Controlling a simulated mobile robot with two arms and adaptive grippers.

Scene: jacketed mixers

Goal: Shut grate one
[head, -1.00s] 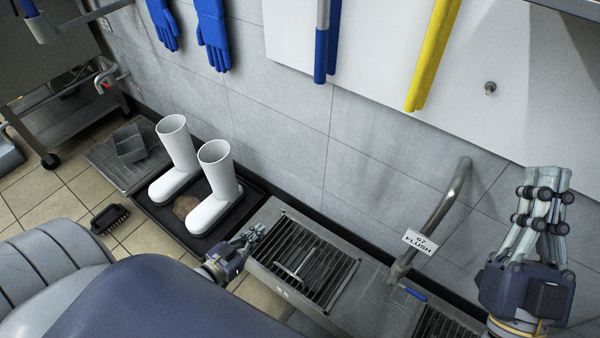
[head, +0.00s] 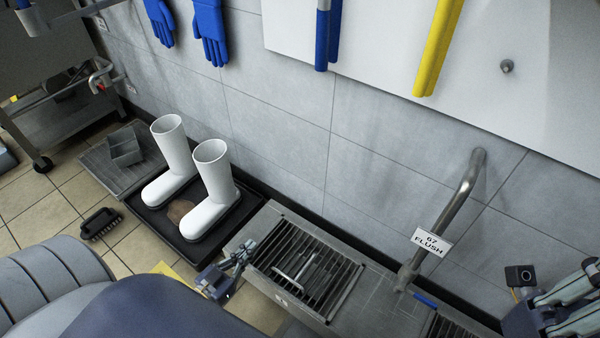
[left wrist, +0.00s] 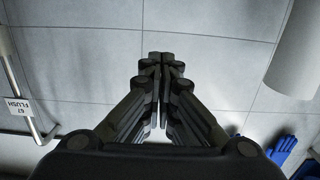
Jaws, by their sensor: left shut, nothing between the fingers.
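A slatted steel grate (head: 329,278) with a bar handle (head: 293,270) sits in the steel trough bench (head: 273,215) at lower middle in the head view. It appears to lie about level with the bench top. A second grate (head: 441,327) is partly cut off at the bottom edge. I cannot read which is grate one. My left gripper (head: 245,252) is at the left end of the bench, beside the first grate and apart from its handle. Its fingers are together and empty in the left wrist view (left wrist: 162,62). My right gripper (head: 592,290) is partly cut off at the right edge.
A bent pipe (head: 461,195) with a "67 FLUSH" tag (head: 431,242) rises behind the bench. White boots (head: 212,185) stand in a black tray (head: 253,197) to the left. A brush (head: 100,223) lies on the floor. The wall is close behind.

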